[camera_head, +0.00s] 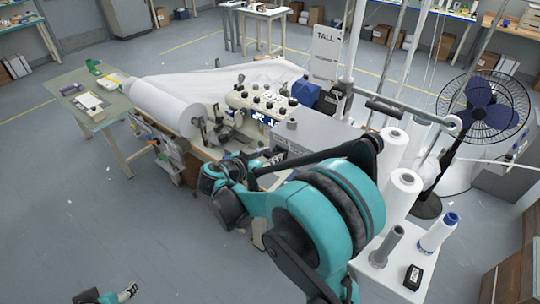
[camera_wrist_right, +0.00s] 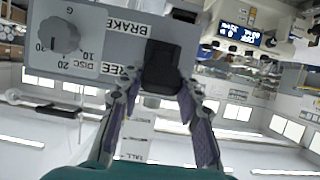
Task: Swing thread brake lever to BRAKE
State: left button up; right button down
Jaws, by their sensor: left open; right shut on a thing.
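In the right wrist view, a grey panel (camera_wrist_right: 100,50) carries a BRAKE label (camera_wrist_right: 128,29) and a FREE label (camera_wrist_right: 122,72), shown turned over. A black lever grip (camera_wrist_right: 162,64) stands beside the FREE label, below the BRAKE label in the picture. My right gripper (camera_wrist_right: 160,88) is shut on this lever, with a finger on each side of it. In the head view my right arm reaches to the sewing station, and the lever cannot be made out there. My left gripper (camera_head: 129,291) is open and empty over the floor at the bottom left edge.
A round dial (camera_wrist_right: 58,35) sits beside the labels on the panel. The sewing machine (camera_head: 268,103) and a white fabric roll (camera_head: 165,105) are beyond my right arm. Thread cones (camera_head: 402,195) and a fan (camera_head: 488,108) stand to the right. The floor at left is open.

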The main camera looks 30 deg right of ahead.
notch_tip(320, 180, down, 6)
jog(key=t+h+b, duration=0.5)
jog(key=h+b, duration=0.6)
jog(key=b, duration=1.4)
jog(key=shift+a+b, duration=0.2)
jog(key=shift+b, duration=0.1)
jog(key=shift+f, duration=0.1)
jog(key=c, duration=1)
grip_release()
jog(key=shift+c, duration=0.2)
jog(key=v, duration=1.2)
